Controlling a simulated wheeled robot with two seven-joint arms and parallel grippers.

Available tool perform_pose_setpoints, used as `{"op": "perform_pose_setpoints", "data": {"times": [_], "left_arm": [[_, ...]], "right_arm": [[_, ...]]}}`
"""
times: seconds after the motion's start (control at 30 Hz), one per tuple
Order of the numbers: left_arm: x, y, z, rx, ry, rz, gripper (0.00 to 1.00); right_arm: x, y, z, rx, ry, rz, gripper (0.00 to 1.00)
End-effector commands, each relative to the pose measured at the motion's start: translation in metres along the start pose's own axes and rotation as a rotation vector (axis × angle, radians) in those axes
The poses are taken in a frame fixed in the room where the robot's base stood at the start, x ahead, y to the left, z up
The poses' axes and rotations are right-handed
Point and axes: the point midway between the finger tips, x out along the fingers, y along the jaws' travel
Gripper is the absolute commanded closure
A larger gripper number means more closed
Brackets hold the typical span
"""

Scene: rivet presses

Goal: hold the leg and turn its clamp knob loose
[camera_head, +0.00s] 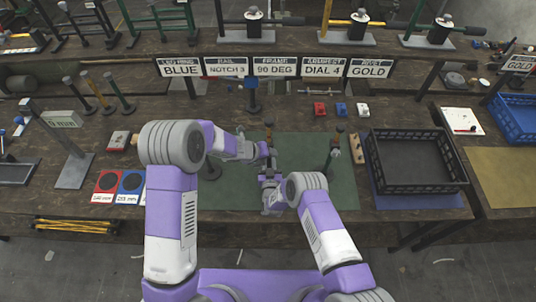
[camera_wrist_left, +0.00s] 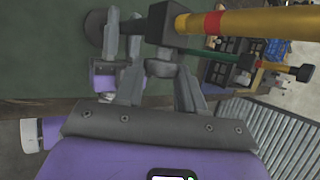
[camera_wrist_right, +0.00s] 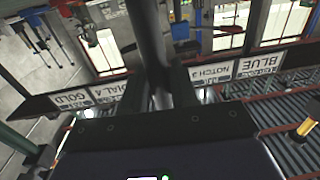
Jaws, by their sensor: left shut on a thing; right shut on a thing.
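The leg stands upright on the green mat (camera_head: 236,195), in front of my body. In the left wrist view it is a yellow tube (camera_wrist_left: 255,22) with a red band, above a dark clamp block (camera_wrist_left: 160,24). My left gripper (camera_head: 264,150) is closed at the clamp, its fingers (camera_wrist_left: 150,50) beside the dark block; the knob itself is mostly hidden by them. My right gripper (camera_head: 268,182) is nearer my body and lower in the picture. In the right wrist view its fingers (camera_wrist_right: 155,85) are shut on a dark upright tube (camera_wrist_right: 147,35), seemingly the leg's lower part.
Another leg (camera_head: 335,150) with a green tube stands to the right on the mat. A black crate (camera_head: 412,190) is farther right, with small red, blue and white blocks (camera_head: 341,109) behind. Red and blue pads (camera_head: 107,181) lie left. Signs (camera_head: 275,67) line the back.

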Motion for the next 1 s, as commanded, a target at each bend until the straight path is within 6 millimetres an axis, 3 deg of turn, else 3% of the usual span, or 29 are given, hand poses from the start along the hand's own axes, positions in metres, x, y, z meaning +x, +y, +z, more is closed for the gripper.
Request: {"op": "perform_pose_setpoints", "data": {"times": [1.0], "left_arm": [[0.0071, 0.0137, -0.0037, -0.348, -0.001, -0.833, 0.92]], "right_arm": [[0.0014, -0.0008, -0.0024, 0.001, 0.006, -0.001, 1.0]]}}
